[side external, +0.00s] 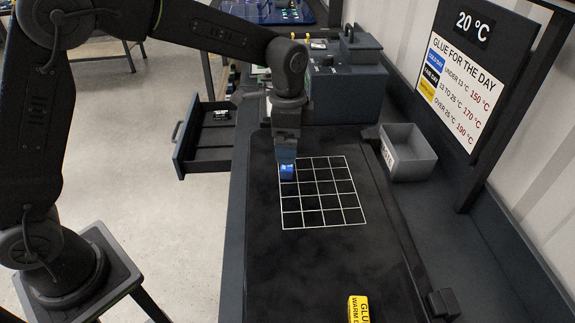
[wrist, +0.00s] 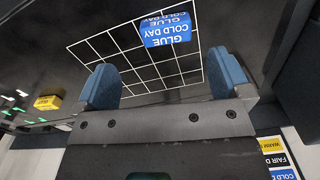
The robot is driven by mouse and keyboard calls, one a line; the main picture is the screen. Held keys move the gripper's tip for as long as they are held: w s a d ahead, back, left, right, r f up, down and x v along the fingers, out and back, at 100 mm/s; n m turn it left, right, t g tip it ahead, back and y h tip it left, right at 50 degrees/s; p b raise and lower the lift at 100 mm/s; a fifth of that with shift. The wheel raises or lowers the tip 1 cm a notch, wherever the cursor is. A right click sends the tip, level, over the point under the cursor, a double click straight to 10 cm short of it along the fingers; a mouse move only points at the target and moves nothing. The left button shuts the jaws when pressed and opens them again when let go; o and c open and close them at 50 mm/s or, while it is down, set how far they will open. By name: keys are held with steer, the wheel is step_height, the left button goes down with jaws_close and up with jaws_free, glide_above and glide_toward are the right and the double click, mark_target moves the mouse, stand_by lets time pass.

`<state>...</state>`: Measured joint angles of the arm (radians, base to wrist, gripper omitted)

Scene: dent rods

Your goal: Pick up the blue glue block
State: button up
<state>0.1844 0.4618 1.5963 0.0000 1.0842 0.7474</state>
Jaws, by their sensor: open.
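The blue glue block (side external: 287,172) lies on the white grid (side external: 325,205) near its upper left corner in the side external view. In the wrist view the blue block (wrist: 167,30) shows the words "COLD DAY GLUE" and sits on the grid, ahead of the fingertips and between their lines. My gripper (side external: 286,150) points down just above or beside the block in the side view; the exact gap is hard to tell. In the wrist view my gripper (wrist: 168,75) has its two blue fingers wide apart with nothing between them.
A yellow glue block (side external: 358,309) lies on the dark mat (side external: 300,275) near the front. A grey open bin (side external: 409,155) stands right of the mat. A dark machine box (side external: 345,85) stands behind. A sign board (side external: 462,75) rises at right. An open drawer (side external: 210,150) juts out left.

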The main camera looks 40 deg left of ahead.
steer(key=shift+w+a+f, duration=0.1)
steer(key=shift+w+f, duration=0.1)
steer(key=shift+f, duration=1.6)
steer(key=shift+w+a+f, duration=0.1)
steer(key=shift+w+f, duration=0.05)
steer(key=shift+f, duration=1.6)
steer(key=c, duration=1)
steer(key=shift+r, duration=0.15)
